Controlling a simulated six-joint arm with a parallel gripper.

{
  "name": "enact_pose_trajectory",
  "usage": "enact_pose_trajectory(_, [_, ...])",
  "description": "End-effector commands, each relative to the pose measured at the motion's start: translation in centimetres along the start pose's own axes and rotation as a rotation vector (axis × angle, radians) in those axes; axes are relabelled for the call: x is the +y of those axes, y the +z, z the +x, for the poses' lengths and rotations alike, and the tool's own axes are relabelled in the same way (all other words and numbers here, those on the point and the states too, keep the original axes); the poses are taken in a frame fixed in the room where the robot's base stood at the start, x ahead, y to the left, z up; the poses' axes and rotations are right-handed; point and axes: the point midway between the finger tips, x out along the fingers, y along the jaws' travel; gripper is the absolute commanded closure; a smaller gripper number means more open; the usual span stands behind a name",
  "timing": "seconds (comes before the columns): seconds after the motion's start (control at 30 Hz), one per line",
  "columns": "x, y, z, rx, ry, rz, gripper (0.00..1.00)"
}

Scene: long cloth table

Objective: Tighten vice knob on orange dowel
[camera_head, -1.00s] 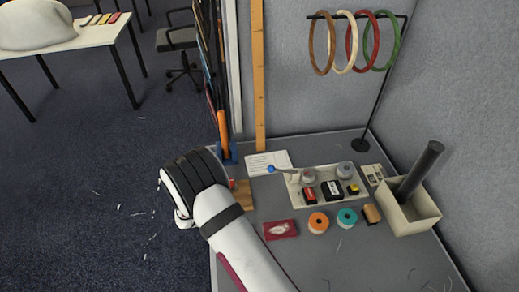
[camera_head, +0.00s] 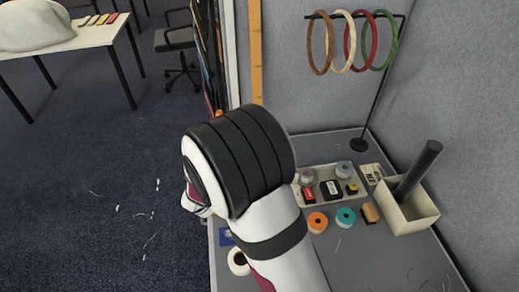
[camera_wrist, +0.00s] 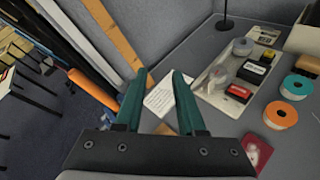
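The orange dowel (camera_wrist: 92,87) shows in the wrist view, slanting down to the left finger. In the head view only a small orange part of the dowel (camera_head: 219,113) shows above my arm. The vice and its knob cannot be made out now; my wrist and fingers cover that area. My gripper (camera_wrist: 159,76) is open, with two teal fingers apart and nothing between them but the view of a white card (camera_wrist: 160,97) on the table. The left finger appears beside the dowel's lower end; I cannot tell whether they touch. The fingers are hidden in the head view.
A shallow tray (camera_head: 327,172) of small items stands right of my wrist. An orange spool (camera_head: 317,222), a teal spool (camera_head: 346,217), a bin with a dark tube (camera_head: 412,215) and a ring stand (camera_head: 360,145) are further right. A white roll (camera_head: 238,262) lies at front left.

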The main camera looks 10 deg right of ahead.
Motion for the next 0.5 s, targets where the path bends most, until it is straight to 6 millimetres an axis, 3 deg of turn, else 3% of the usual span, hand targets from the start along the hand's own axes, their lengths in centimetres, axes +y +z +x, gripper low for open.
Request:
enact_pose_trajectory(0.13, [-0.78, 0.89, -0.06, -0.009, -0.034, 0.042, 0.61])
enact_pose_trajectory(0.5, [-0.88, 0.95, -0.07, -0.010, -0.038, 0.047, 0.61])
